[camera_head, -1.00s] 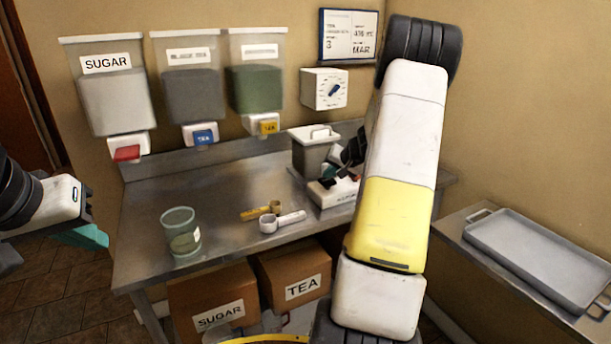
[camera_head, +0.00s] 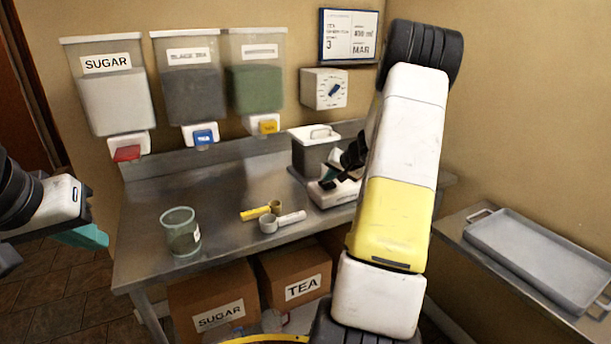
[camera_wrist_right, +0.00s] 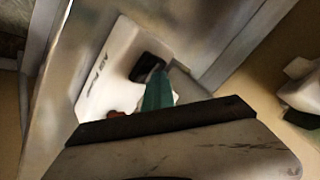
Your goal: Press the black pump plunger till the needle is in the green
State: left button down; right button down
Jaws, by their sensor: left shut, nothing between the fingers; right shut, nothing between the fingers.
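The white pump unit (camera_head: 338,193) stands on the counter at the back right, in front of a grey bin with a white lid. Its black plunger (camera_head: 327,184) sits on top; it also shows in the right wrist view (camera_wrist_right: 147,66). My right gripper (camera_wrist_right: 158,92) is shut and empty, its teal fingertips right beside the plunger; I cannot tell whether they touch. A small red part (camera_wrist_right: 115,114) shows on the unit's near edge. No gauge or needle can be made out. My left gripper (camera_head: 84,237) is shut and empty at the far left, clear of the counter.
The lidded bin (camera_head: 310,157) stands close behind the pump. Dispensers hang on the wall. A grey tray (camera_head: 540,260) lies on the right side table.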

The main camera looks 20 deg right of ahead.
aim_at(329, 184)
jog(key=shift+f, duration=0.4)
dwell(0.3)
jog(key=shift+r, duration=2.05)
jog(key=shift+r, duration=2.55)
